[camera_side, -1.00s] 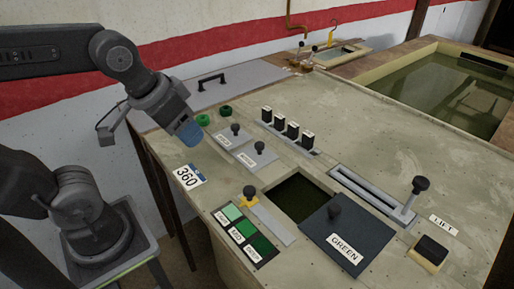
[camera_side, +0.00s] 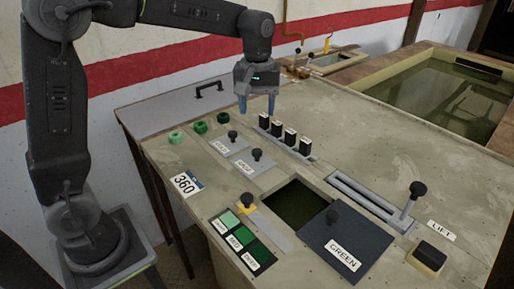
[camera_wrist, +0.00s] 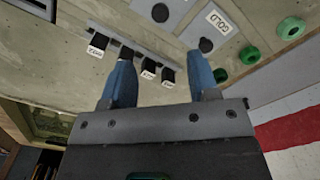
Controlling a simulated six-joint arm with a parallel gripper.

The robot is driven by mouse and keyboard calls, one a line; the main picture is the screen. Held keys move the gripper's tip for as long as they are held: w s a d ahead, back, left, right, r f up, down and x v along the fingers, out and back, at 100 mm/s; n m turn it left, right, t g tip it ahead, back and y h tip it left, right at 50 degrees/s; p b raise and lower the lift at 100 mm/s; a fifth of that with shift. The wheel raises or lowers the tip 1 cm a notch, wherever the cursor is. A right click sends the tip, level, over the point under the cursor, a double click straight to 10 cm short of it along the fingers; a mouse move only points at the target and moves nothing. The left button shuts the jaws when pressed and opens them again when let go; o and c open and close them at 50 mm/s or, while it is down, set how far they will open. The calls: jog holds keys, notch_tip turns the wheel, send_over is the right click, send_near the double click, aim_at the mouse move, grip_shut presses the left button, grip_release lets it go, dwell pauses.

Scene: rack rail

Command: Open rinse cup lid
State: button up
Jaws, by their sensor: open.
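The rinse cup lid (camera_side: 243,168) is a small flat pale plate with a black knob (camera_side: 257,154) and a small label, lying flat on the deck. Beside it, to the left and behind, is a similar plate (camera_side: 221,148) with a black knob; its label reads GOLD in the wrist view (camera_wrist: 220,22). Another knob (camera_wrist: 160,12) at the wrist view's top edge appears to be the rinse lid's. My gripper (camera_side: 257,108) is open and empty, with blue fingers pointing down above the deck, behind both lids. It also shows in the wrist view (camera_wrist: 158,60).
Several black labelled blocks (camera_side: 277,129) stand in a row near my gripper. Green rings (camera_side: 200,127) lie at the left. An open dark tank (camera_side: 295,205), a GREEN lid (camera_side: 345,238) and a lift lever (camera_side: 411,197) lie toward the front. A handled panel (camera_side: 180,107) is behind.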

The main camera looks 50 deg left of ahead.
aim_at(257, 151)
notch_tip(257, 151, down, 12)
jog(key=shift+f, duration=0.2)
jog(key=shift+c, duration=0.2)
grip_shut()
dwell(0.4)
